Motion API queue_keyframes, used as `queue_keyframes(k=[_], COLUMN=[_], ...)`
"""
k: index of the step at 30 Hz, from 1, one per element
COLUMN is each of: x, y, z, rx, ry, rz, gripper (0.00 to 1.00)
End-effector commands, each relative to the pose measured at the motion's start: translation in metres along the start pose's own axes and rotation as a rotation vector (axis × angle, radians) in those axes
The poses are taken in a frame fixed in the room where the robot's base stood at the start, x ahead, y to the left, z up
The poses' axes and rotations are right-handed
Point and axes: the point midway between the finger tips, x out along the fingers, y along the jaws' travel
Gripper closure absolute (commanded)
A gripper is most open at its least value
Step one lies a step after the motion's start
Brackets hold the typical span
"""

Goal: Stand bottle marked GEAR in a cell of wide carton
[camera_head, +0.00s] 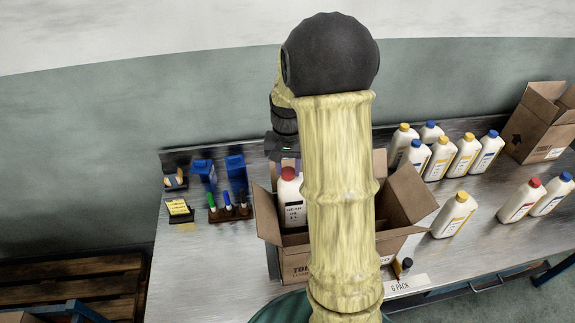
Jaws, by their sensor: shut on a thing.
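A white bottle with a red cap (291,203) stands about upright in the open mouth of a brown carton (296,268). Its dark label is small but seems to read GEAR. My gripper (285,163) is just above the red cap, partly hidden behind my own arm, and is shut on this bottle at its top. The bottle's lower part is inside the carton, so I cannot tell whether it touches the bottom or which cell it is in. The carton's flaps are spread open. My arm covers the carton's middle and its other cells.
A card reading 6 PACK (407,284) and a small dark bottle (402,266) are by the carton's front right. Several white bottles (464,155) stand at right, before another open carton (540,125). Marker pens (228,204) and blue holders (236,169) are at left.

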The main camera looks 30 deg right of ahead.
Motion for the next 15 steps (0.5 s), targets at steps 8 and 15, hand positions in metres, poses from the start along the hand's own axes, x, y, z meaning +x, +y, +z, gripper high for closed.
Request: queue_keyframes(k=[8,15], x=[0.029,0.052], y=[-0.001,-0.002], z=[0.000,0.000], rx=[-0.002,-0.004], ry=[0.002,0.003], rz=[-0.001,-0.001], gripper=[1.00,1.00])
